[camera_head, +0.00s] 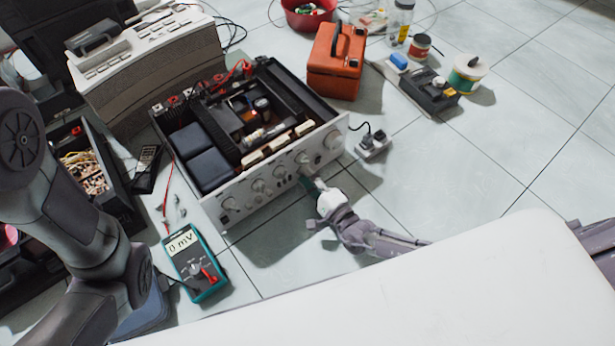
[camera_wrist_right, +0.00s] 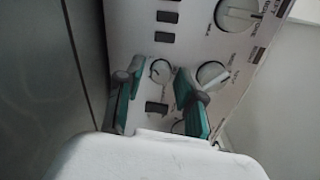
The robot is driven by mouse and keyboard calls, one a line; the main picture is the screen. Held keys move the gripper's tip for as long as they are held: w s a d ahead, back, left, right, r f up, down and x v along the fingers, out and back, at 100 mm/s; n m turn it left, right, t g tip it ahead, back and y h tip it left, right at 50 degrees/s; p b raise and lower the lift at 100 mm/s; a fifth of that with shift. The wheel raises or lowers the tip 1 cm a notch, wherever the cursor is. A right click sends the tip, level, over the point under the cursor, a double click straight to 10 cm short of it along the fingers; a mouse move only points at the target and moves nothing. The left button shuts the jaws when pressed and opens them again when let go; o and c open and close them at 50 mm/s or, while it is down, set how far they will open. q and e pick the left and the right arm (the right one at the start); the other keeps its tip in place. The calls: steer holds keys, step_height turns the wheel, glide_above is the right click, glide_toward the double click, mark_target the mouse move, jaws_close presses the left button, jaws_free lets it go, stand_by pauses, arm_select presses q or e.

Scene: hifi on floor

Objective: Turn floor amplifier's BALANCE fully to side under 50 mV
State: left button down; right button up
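The amplifier (camera_head: 255,185) lies on the floor with its top open and its silver knobbed front panel facing my right arm. My right gripper (camera_head: 308,184) is at the right part of this panel. In the right wrist view my right gripper (camera_wrist_right: 158,74) has its green-padded fingers apart, one on each side of a small round knob (camera_wrist_right: 160,71). I cannot tell whether they touch it. A larger knob (camera_wrist_right: 212,75) lies just right of the right finger. The BALANCE lettering is not readable. The teal multimeter (camera_head: 195,262) shows "0 mV". My left gripper is not in view.
An orange toolbox (camera_head: 337,60) stands behind the amplifier, and a beige device (camera_head: 148,65) behind left. A small socket block (camera_head: 372,146) is right of the panel. A red lead (camera_head: 166,195) runs beside the amplifier's left side. The tiled floor at right is clear.

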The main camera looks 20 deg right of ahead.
stand_by(0.3)
steer(key=v, duration=1.2)
steer(key=shift+r, duration=0.1)
